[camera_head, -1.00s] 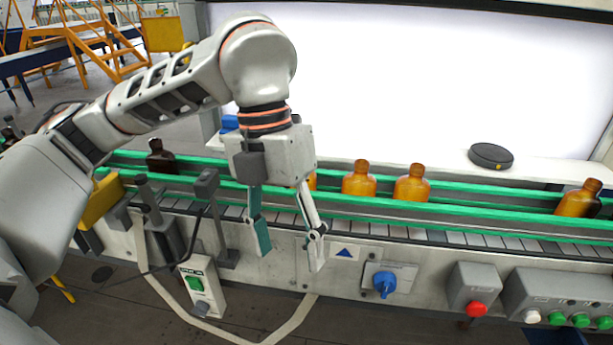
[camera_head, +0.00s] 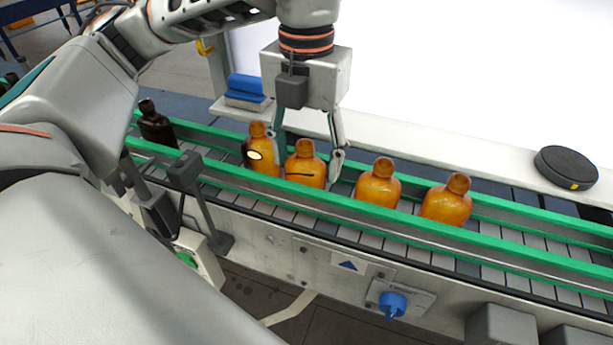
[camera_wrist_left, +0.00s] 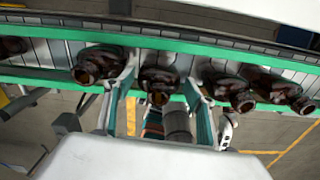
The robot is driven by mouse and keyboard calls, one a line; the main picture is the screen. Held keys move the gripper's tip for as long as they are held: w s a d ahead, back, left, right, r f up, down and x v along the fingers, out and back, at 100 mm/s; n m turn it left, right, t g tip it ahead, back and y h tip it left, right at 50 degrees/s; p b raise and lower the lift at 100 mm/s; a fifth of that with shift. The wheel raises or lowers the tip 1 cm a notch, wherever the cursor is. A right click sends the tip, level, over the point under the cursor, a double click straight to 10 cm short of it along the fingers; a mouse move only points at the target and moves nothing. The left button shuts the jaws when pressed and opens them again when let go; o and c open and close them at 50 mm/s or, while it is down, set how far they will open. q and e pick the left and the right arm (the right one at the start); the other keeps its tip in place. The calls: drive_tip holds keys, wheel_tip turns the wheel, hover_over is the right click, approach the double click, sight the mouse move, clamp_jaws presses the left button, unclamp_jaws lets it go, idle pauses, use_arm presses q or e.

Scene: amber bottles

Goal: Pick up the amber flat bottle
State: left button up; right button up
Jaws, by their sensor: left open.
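Several amber bottles stand in a row on the conveyor. An amber bottle with a dark band (camera_head: 305,172) is between the two fingers of my left gripper (camera_head: 308,160), which is open. In the left wrist view, a bottle (camera_wrist_left: 158,82) also shows between the spread fingers (camera_wrist_left: 163,98). An amber bottle with a pale oval spot (camera_head: 262,155) stands just left of it, partly behind the left finger. Two plain amber bottles (camera_head: 378,186) (camera_head: 446,203) stand to the right. I cannot tell which one is the flat bottle. My right gripper is not in view.
Green guide rails (camera_head: 420,222) run along both sides of the conveyor. A dark bottle (camera_head: 155,126) stands farther left. A black round disc (camera_head: 566,168) and a blue block (camera_head: 246,88) are on the ledge behind. A blue knob (camera_head: 392,304) is on the front panel.

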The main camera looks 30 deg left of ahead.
sight(306, 176)
use_arm(q)
drive_tip(key=shift+f, duration=2.35)
drive_tip(key=shift+c, duration=0.4)
drive_tip(key=c, duration=0.9)
drive_tip(key=shift+o, duration=0.2)
drive_tip(key=shift+r, duration=0.15)
